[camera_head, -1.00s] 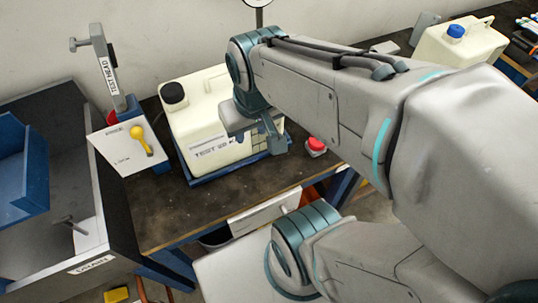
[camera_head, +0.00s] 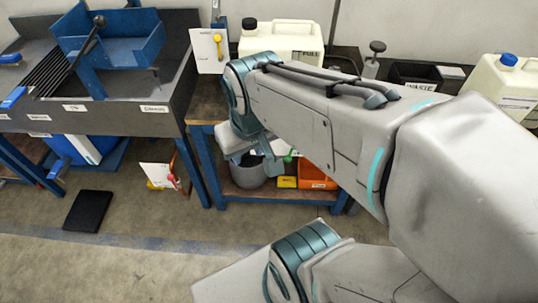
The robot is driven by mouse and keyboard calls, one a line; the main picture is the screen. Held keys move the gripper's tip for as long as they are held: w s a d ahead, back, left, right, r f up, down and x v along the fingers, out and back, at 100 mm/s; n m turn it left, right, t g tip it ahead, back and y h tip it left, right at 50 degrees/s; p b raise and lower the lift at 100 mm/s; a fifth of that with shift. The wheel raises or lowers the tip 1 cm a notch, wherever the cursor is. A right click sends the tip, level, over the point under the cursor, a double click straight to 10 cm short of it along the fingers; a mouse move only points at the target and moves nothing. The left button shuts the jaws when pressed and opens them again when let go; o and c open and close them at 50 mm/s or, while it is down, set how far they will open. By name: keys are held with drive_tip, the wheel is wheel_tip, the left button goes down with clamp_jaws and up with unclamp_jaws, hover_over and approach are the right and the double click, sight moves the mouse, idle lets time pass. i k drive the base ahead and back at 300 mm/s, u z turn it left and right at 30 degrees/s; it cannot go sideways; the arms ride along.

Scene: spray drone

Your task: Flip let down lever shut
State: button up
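Two levers show, and I cannot read which one is the let down lever. A yellow lever (camera_head: 218,46) hangs roughly upright on a white panel (camera_head: 207,62) beside the sink bench. A red-handled lever (camera_head: 174,180) is on a lower white plate (camera_head: 156,172) under the sink's right corner. My gripper (camera_head: 268,166) is right of and below the yellow lever, well to the right of the red one, and apart from both. My arm and wrist hide much of it, so its finger opening is unclear. I see nothing held.
A grey sink bench (camera_head: 150,112) with a blue tray stands at the left. A white container (camera_head: 290,40) stands on the workbench behind my arm. A grey bucket (camera_head: 247,174) and an orange bin (camera_head: 316,177) sit on the lower shelf.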

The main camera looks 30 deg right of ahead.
sight(287, 158)
drive_tip(key=z, duration=0.55)
drive_tip(key=i, duration=0.55)
drive_tip(key=z, duration=2.35)
drive_tip(key=k, duration=0.7)
drive_tip(key=u, duration=0.7)
drive_tip(key=i, duration=0.5)
drive_tip(key=z, duration=0.05)
